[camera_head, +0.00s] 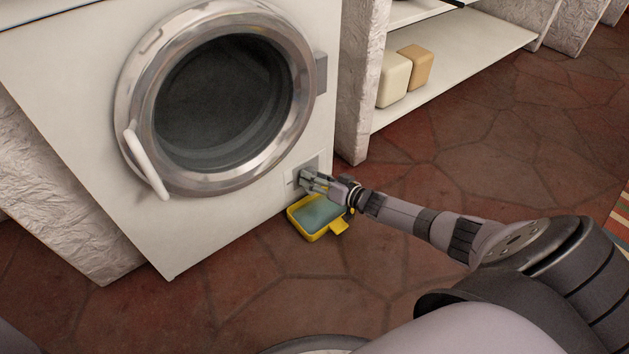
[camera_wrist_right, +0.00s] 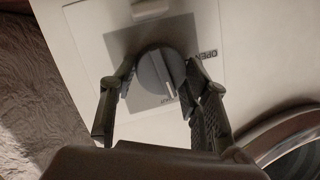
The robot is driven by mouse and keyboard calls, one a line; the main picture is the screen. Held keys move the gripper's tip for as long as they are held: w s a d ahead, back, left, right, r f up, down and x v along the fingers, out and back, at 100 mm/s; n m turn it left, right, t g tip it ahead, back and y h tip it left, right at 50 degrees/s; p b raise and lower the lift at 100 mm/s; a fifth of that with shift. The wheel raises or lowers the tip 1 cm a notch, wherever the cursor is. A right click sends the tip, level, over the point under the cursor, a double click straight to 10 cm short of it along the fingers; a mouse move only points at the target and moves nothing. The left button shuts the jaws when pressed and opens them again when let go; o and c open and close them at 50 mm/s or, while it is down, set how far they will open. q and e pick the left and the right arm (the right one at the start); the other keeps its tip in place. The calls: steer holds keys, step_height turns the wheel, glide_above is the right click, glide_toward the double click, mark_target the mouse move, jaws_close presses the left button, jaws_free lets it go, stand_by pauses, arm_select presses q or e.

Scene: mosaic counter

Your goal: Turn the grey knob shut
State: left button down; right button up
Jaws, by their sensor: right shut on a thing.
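The grey knob (camera_wrist_right: 158,74) is round with a pale pointer line and sits on a grey square plate (camera_wrist_right: 130,52) on the white washing machine. The word OPEN (camera_wrist_right: 207,54) is printed beside the plate. A smaller label near the pointer's end is partly hidden by a finger and hard to read. My right gripper (camera_wrist_right: 160,80) has one finger on each side of the knob and is shut on it. In the head view my right gripper (camera_head: 304,178) is at the machine's lower right panel and covers most of the knob. My left gripper is not in view.
A yellow tray (camera_head: 307,234) with bluish liquid in it lies on the floor just below my right gripper. The machine's round door (camera_head: 128,92) is closed, with a white handle (camera_head: 146,165). Two canisters (camera_head: 394,80) stand on a shelf at right.

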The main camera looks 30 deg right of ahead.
steer(key=shift+d+f+m+b, duration=0.1)
steer(key=shift+m+b, duration=0.25)
steer(key=shift+m, duration=0.25)
steer(key=o, duration=0.9)
steer(key=v, duration=1.2)
steer(key=shift+d+f, duration=0.1)
steer(key=shift+f, duration=0.05)
